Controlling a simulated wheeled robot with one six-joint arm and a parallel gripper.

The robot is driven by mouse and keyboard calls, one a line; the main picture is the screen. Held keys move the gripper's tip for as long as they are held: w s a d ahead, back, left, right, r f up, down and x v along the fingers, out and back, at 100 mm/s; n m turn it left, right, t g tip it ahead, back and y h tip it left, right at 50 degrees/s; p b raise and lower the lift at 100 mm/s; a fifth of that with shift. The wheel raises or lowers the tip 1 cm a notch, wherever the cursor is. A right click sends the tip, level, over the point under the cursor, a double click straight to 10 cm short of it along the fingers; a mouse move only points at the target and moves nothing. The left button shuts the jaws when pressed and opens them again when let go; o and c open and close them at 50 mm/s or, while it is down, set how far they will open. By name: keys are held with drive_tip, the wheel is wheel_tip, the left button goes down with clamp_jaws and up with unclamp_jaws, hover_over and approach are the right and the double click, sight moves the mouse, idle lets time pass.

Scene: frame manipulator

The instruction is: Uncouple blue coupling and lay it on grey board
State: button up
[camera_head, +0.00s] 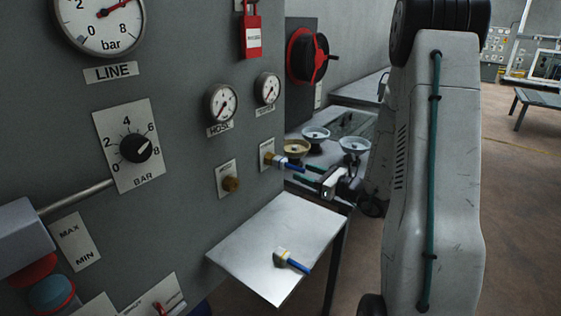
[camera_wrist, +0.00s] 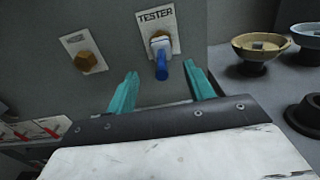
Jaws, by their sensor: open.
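A blue coupling (camera_head: 280,161) with a pale collar sits on a port of the grey panel. In the wrist view it is the blue coupling (camera_wrist: 162,66) under the TESTER label. My gripper (camera_head: 307,174) is open and empty just right of it, with teal fingers. The grey board (camera_head: 262,228) is a flat shelf below. Another blue piece with a pale collar (camera_head: 291,261) lies on it.
A brass port (camera_head: 231,184) is left of the coupling, also in the wrist view (camera_wrist: 86,61). Several bowls (camera_head: 316,134) stand on a bench behind my gripper. Gauges (camera_head: 222,102) and a red lock tag (camera_head: 252,38) are above. Most of the board's top is clear.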

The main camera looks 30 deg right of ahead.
drive_tip(key=shift+w, duration=0.4)
